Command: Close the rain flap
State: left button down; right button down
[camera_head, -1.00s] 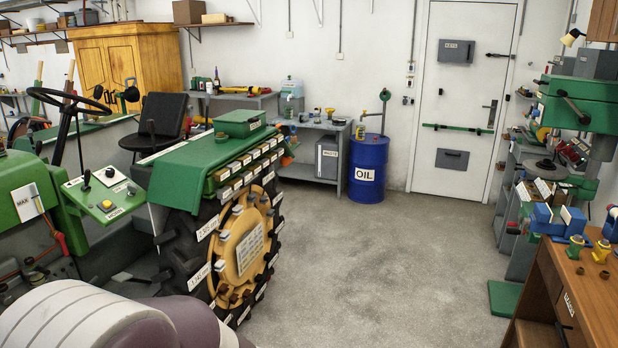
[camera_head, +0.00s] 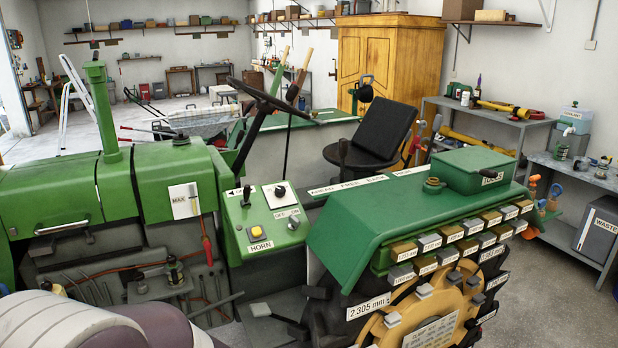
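A green exhaust pipe (camera_head: 104,115) stands upright on the green tractor hood (camera_head: 70,188) at the left of the head view. A small round piece (camera_head: 95,66) sits at its top end. It is too small for me to tell whether this is the rain flap, or whether a flap there is open or shut. Neither of my grippers is in view. A white and purple link of my own left arm shows at the bottom left.
The tractor's control panel (camera_head: 268,214), steering wheel (camera_head: 268,98), black seat (camera_head: 378,135) and green fender (camera_head: 400,215) fill the middle. A wheelbarrow (camera_head: 205,121) and a white ladder (camera_head: 77,95) stand behind. Open floor (camera_head: 555,290) shows at the lower right.

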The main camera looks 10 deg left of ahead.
aim_at(95, 61)
jog(key=i+j+u, duration=0.2)
jog(key=u, duration=0.2)
jog(key=i+u, duration=1.15)
jog(key=k+l, duration=0.05)
jog(key=k, duration=0.05)
